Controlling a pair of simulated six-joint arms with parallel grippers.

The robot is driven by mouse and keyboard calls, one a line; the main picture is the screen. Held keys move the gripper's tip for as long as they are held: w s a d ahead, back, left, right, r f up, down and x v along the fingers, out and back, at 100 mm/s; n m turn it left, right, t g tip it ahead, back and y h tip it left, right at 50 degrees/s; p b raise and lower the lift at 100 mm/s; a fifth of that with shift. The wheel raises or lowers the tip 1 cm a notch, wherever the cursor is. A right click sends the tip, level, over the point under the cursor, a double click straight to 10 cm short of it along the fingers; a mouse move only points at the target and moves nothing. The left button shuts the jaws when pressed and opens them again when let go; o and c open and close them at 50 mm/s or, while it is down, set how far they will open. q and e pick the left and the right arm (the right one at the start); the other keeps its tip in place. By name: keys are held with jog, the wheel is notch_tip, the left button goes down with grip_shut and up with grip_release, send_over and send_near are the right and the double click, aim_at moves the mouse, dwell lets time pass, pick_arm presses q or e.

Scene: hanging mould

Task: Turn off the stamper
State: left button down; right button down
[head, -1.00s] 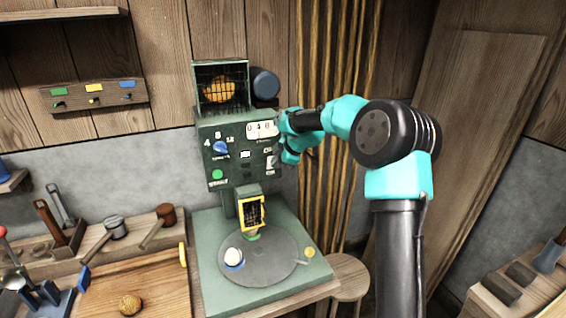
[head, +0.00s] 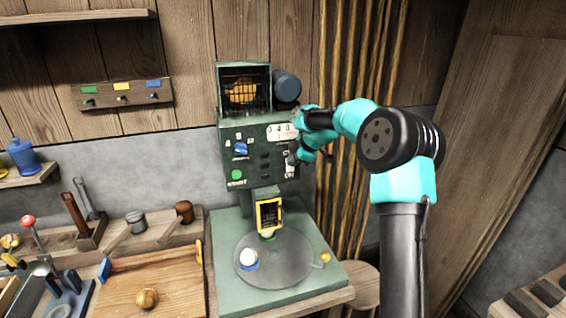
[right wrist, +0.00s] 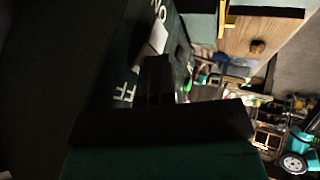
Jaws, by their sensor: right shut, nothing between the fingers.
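The stamper (head: 232,165) is a green machine with a caged top, a blue dial (head: 240,149), a green button (head: 236,174) and a round plate below. A white on/off switch plate (head: 290,172) sits at the right of its front panel, partly hidden by my right gripper (head: 293,157). In the right wrist view the dark shut fingers (right wrist: 155,78) are at the switch, between the partly visible ON and OFF lettering. The white switch part (right wrist: 152,42) shows beside the fingers. I cannot tell whether they touch it. My left gripper is not in view.
A white egg-like object (head: 248,257) sits in a blue cup on the round plate (head: 275,272). A wooden board (head: 170,280) with a round brown object lies at left. A stool (head: 368,285) and upright poles (head: 345,210) stand right of the machine.

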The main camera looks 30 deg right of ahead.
jog(key=shift+r, duration=0.75)
jog(key=shift+s, duration=0.15)
jog(key=s+a+v, duration=0.1)
jog(key=v, duration=1.1)
jog(key=shift+f, duration=0.2)
jog(key=shift+f, duration=0.1)
dwell(0.3)
